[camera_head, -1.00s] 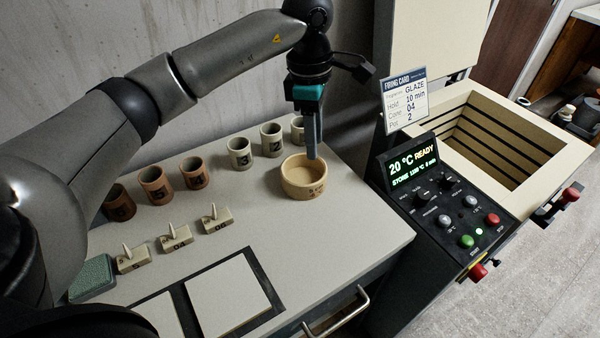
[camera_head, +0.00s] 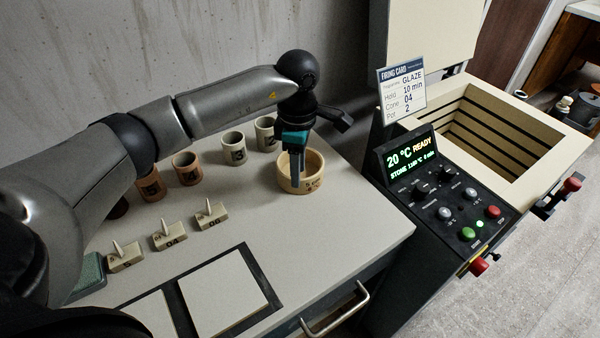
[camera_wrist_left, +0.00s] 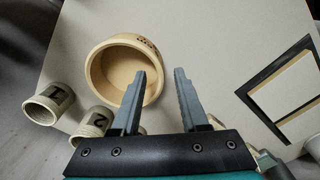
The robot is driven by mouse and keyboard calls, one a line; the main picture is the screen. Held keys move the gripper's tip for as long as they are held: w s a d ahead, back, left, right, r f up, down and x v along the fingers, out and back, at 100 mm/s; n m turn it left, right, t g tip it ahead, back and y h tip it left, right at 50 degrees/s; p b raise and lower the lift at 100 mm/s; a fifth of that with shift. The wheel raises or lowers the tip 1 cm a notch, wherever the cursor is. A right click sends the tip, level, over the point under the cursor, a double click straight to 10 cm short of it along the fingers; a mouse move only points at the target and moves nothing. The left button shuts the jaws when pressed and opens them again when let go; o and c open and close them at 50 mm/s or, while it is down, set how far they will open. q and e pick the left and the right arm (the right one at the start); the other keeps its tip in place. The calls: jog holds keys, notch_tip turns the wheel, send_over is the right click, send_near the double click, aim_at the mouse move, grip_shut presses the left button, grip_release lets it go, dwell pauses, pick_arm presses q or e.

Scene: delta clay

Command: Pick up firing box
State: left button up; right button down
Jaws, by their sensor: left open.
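The firing box (camera_head: 313,180) is a round, tan, open-topped bowl-like box with dark lettering on its wall. It stands upright on the worktable, right of the row of pots. My left gripper (camera_head: 296,178) points down in front of it and hides part of its left side. In the left wrist view the box (camera_wrist_left: 116,68) lies to the left of the open jaws (camera_wrist_left: 165,92). The left-hand finger overlaps its right edge in the picture; the other finger is clear of it. Nothing is between the fingers. I cannot tell whether the finger touches the box. My right gripper is not in view.
Numbered grey pots (camera_head: 233,150) and brown pots (camera_head: 186,168) stand left of the box. Several cone blocks (camera_head: 170,236) and pale square tiles (camera_head: 222,296) lie nearer. The open kiln (camera_head: 460,82) with its control panel (camera_head: 450,205) is on the right. The table front right is clear.

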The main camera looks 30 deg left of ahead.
pick_arm(q)
notch_tip(320, 180, down, 4)
jog(key=shift+r+b, duration=0.2)
jog(key=shift+b, duration=0.1)
jog(key=shift+r, duration=0.1)
grip_shut()
dwell(1.1)
